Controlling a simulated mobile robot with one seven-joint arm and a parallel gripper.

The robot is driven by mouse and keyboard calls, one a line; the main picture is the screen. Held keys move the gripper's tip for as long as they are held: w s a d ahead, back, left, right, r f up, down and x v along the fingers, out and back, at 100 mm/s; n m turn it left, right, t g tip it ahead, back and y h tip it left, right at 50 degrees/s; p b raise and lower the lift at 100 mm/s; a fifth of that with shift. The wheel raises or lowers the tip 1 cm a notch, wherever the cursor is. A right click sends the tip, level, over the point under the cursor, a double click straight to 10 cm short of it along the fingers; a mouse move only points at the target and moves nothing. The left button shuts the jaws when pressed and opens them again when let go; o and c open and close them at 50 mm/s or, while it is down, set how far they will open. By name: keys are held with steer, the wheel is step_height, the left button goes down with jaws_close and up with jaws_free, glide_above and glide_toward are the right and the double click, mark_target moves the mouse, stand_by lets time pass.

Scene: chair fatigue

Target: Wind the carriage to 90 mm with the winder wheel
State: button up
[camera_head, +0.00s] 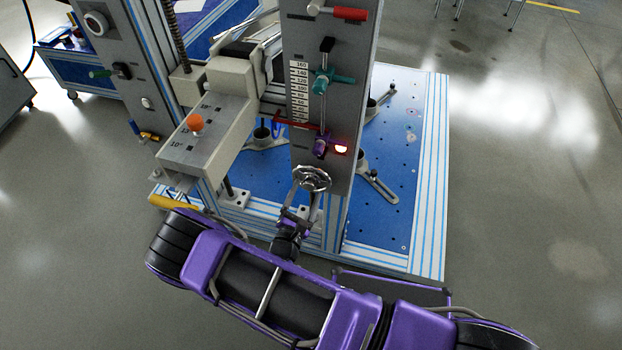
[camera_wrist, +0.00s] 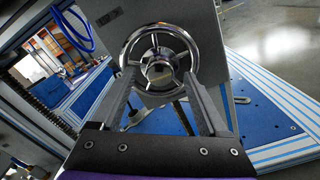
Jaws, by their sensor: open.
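The winder wheel (camera_head: 312,178) is a chrome handwheel with spokes, low on the grey front panel. It shows large in the wrist view (camera_wrist: 136,42). My gripper (camera_head: 300,198) is open at the wheel, its two fingers reaching to either side of the rim in the wrist view (camera_wrist: 158,82). I cannot tell whether they touch it. A white scale (camera_head: 299,90) marked up to 160 stands on the panel. A red pointer (camera_head: 290,122) lies near its lower end, below the 60 mark. The carriage (camera_head: 208,135) is the pale block at the left, with an orange knob on it.
A teal clamp handle (camera_head: 322,80) sits beside the scale, and a purple knob (camera_head: 320,146) and lit lamp (camera_head: 341,149) sit just above the wheel. A red-handled lever (camera_head: 348,13) is at the top. The blue perforated base plate (camera_head: 400,150) spreads behind; open floor lies right.

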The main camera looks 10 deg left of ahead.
steer(key=shift+s, duration=0.85)
steer(key=shift+a, duration=0.1)
steer(key=shift+n, duration=1.8)
steer(key=shift+n+b, duration=0.4)
steer(key=shift+n, duration=1.3)
steer(key=n, duration=0.3)
steer(key=shift+b, duration=0.35)
